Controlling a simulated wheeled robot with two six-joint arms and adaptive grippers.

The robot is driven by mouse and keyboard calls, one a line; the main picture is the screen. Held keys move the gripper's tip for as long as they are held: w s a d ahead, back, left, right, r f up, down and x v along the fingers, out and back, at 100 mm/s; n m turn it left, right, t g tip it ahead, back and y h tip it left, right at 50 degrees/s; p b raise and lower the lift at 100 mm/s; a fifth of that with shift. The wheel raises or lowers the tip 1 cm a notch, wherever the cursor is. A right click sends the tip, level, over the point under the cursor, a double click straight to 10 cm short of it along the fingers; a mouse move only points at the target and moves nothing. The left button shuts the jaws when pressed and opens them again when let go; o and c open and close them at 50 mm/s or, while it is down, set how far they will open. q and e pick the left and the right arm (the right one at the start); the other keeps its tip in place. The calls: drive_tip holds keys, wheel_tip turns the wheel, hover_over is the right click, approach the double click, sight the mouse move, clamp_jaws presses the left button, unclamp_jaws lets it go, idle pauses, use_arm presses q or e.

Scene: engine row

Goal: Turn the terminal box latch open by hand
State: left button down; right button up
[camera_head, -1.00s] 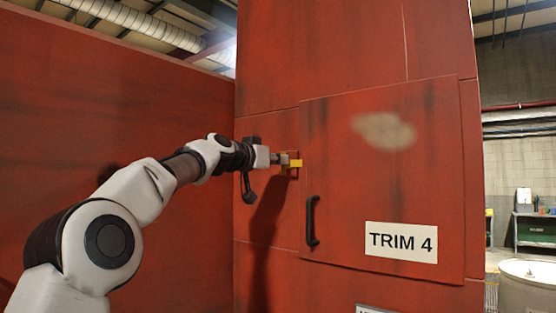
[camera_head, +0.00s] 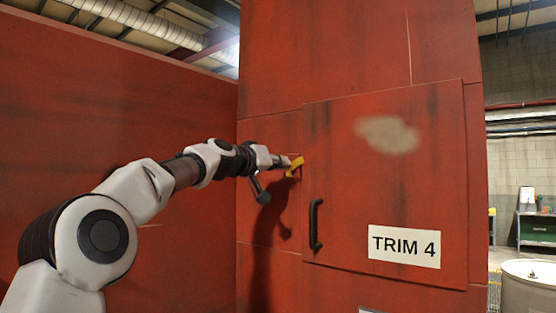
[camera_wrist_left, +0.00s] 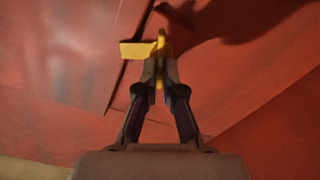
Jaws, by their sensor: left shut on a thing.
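The yellow latch (camera_head: 295,165) sits at the left edge of the red terminal box door (camera_head: 345,190), which carries a "TRIM 4" label (camera_head: 404,246) and a black handle (camera_head: 315,224). The door lies flush in its panel. My left gripper (camera_head: 287,163) is at the latch, and its jaws are shut on it. In the head view the latch is tilted. In the left wrist view the latch (camera_wrist_left: 140,49) shows just beyond and between the fingertips (camera_wrist_left: 159,72). My right gripper is not in view.
A red wall (camera_head: 120,110) stands on the left, close to my left arm. A pale drum (camera_head: 530,287) and a workbench (camera_head: 535,230) stand at the far right. The space in front of the door is clear.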

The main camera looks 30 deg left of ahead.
use_arm(q)
drive_tip(key=shift+a+f+n+p, duration=0.15)
drive_tip(key=shift+n+p, duration=0.75)
drive_tip(key=shift+n, duration=2.35)
drive_tip(key=shift+a+r+n+p, duration=0.15)
drive_tip(key=shift+n+p, duration=0.7)
drive_tip(key=shift+n, duration=2.4)
drive_tip(key=shift+s, duration=0.1)
drive_tip(key=c, duration=1.4)
unclamp_jaws()
drive_tip(key=shift+o, duration=0.5)
drive_tip(key=shift+d, duration=0.1)
drive_tip(key=shift+w+f, duration=0.25)
drive_tip(key=shift+w+f, duration=0.15)
drive_tip(key=shift+w, duration=0.05)
